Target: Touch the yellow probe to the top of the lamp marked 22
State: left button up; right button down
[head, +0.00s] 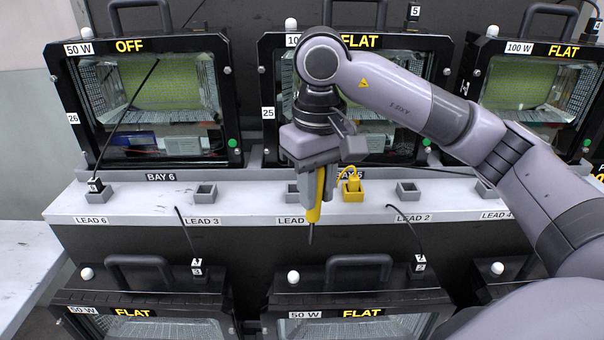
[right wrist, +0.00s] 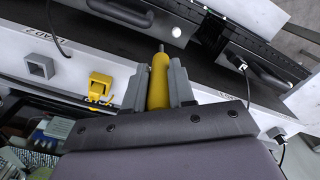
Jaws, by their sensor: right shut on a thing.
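My right gripper (head: 315,186) is shut on the yellow probe (head: 314,212) and holds it upright, its thin dark tip pointing down in front of the shelf edge. The probe (right wrist: 159,85) also shows between the fingers in the right wrist view. No label reading 22 is legible. The upper lamps carry tags 26 (head: 73,119) and 25 (head: 268,113). Two lower lamps, left (head: 145,302) and middle (head: 355,302), show their tops below the probe, with no number tag visible. Each has a white knob; the middle lamp's knob (head: 293,277) is nearest below the tip. My left gripper is not in view.
The pale shelf (head: 250,205) carries grey sockets, a yellow holder (head: 353,190) and labels for leads. Black leads (head: 186,225) hang toward the lower lamps. Handles (head: 358,262) stand up from the lamp tops.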

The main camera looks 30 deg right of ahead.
aim_at(316, 218)
jog(key=shift+s+f, duration=0.2)
jog(key=shift+f, duration=0.35)
jog(key=shift+f+b, duration=1.45)
jog(key=shift+f, duration=0.95)
pick_arm(q)
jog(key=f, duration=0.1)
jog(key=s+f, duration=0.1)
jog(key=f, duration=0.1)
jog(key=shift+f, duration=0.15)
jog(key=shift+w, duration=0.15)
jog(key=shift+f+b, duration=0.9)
jog(key=shift+b, duration=0.05)
pick_arm(e)
jog(key=shift+f, duration=1)
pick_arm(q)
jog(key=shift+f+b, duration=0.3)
pick_arm(e)
jog(key=shift+f, duration=0.1)
